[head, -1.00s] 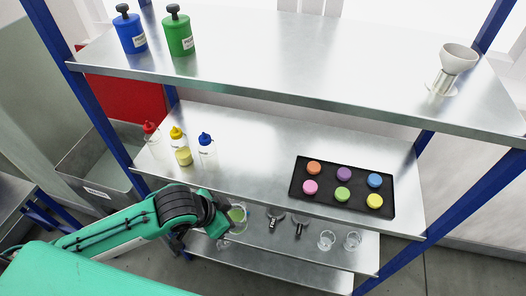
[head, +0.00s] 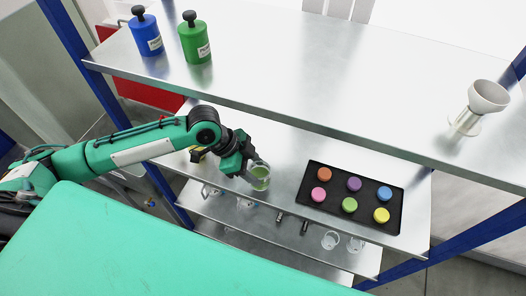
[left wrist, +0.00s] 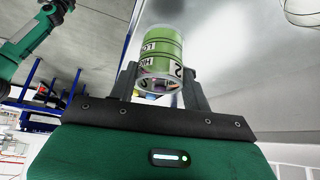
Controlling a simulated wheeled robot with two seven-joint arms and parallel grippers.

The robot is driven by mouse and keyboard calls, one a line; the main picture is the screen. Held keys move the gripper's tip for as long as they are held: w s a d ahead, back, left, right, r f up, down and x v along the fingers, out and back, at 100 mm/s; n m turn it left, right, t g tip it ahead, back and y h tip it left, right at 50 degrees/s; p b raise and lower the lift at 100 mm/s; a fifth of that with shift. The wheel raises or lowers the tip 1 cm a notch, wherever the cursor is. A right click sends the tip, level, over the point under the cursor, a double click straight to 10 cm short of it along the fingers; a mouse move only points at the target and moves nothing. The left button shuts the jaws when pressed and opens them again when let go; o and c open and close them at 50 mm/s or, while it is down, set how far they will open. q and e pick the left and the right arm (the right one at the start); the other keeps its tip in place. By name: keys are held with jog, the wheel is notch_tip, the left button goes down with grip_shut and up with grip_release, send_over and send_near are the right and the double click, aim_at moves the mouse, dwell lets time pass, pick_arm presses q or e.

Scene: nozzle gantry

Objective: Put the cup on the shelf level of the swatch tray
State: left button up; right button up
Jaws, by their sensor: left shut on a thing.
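The swatch tray (head: 367,200) is black, holds several coloured round pieces and lies on the middle shelf (head: 285,160), right of the cup. My right gripper is not in view.
The top shelf (head: 300,75) overhangs and holds a blue bottle (head: 146,36), a green bottle (head: 195,43) and a funnel on a stand (head: 487,97). Glasses (head: 330,240) stand on the level below. My left arm hides the small bottles. Bare shelf shows left of the tray.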

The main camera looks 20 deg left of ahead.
pick_arm(q)
jog(key=w+f+p, duration=0.1)
jog(key=w, duration=0.1)
jog(key=w+f+p, duration=0.1)
jog(key=w, duration=0.1)
jog(key=w+f+p, duration=0.1)
jog(key=w, duration=0.1)
jog(key=shift+d+f+p, duration=0.1)
jog(key=shift+f+p, duration=0.1)
jog(key=shift+p, duration=0.2)
jog(key=shift+f, duration=0.1)
jog(key=o, duration=1.1)
jog(key=shift+f, duration=0.1)
jog(key=shift+c, duration=0.2)
